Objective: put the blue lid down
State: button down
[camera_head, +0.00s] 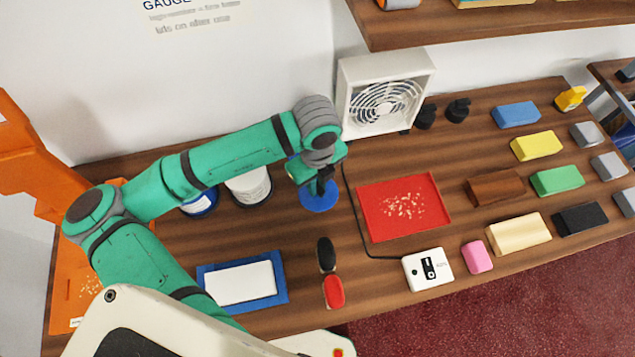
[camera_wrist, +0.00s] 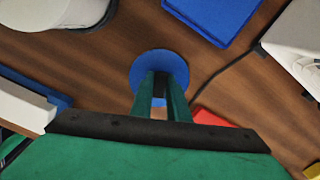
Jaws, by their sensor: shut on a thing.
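The round blue lid (camera_head: 319,200) is below my gripper (camera_head: 319,182), left of the red tray. In the wrist view the lid (camera_wrist: 150,66) shows as a blue disc at the tips of my gripper (camera_wrist: 160,88). The fingers are close together and shut on it, at its middle. The lid looks roughly level and close to the wooden counter. I cannot tell whether it touches the counter.
A red tray (camera_head: 378,222) with pale bits lies to the right. Two tins, one white (camera_head: 250,188) and one blue and white (camera_head: 200,204), stand to the left. A fan (camera_head: 385,95) stands behind. Bare counter (camera_head: 290,235) lies in front of the lid.

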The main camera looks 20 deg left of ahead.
jog(key=c, duration=1.7)
grip_release()
jog(key=shift+s+d, duration=0.1)
jog(key=shift+s, duration=0.1)
jog(key=shift+r, duration=0.45)
notch_tip(320, 180, up, 11)
jog(key=shift+w+r, duration=0.1)
